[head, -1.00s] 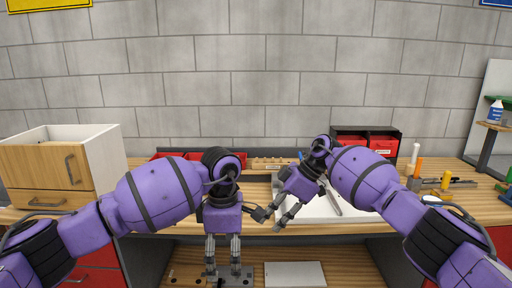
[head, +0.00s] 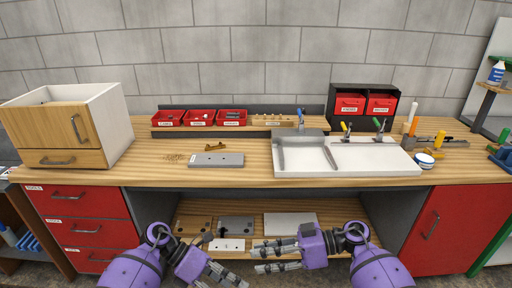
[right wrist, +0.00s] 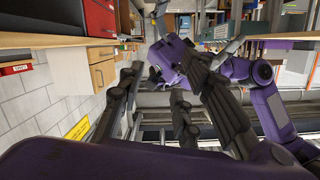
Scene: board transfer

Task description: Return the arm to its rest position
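Both my purple arms are low at the front of the workbench (head: 200,178), at the bottom of the head view. My right gripper (head: 256,257) points left, with its two dark fingers apart and nothing between them. It also shows in the right wrist view (right wrist: 152,105), with fingers spread and empty. My left gripper (head: 226,262) points right, towards the right one; its fingers look apart and empty. The two grippers are close together, in front of the lower shelf. My left arm appears beyond the fingers in the right wrist view.
On the bench are a wooden drawer box (head: 60,130), a grey plate (head: 217,160), red bins (head: 200,118) and a white-topped station (head: 350,158). Below, the lower shelf holds several plates, including a light grey one (head: 290,225). Red cabinets (head: 440,228) flank the opening.

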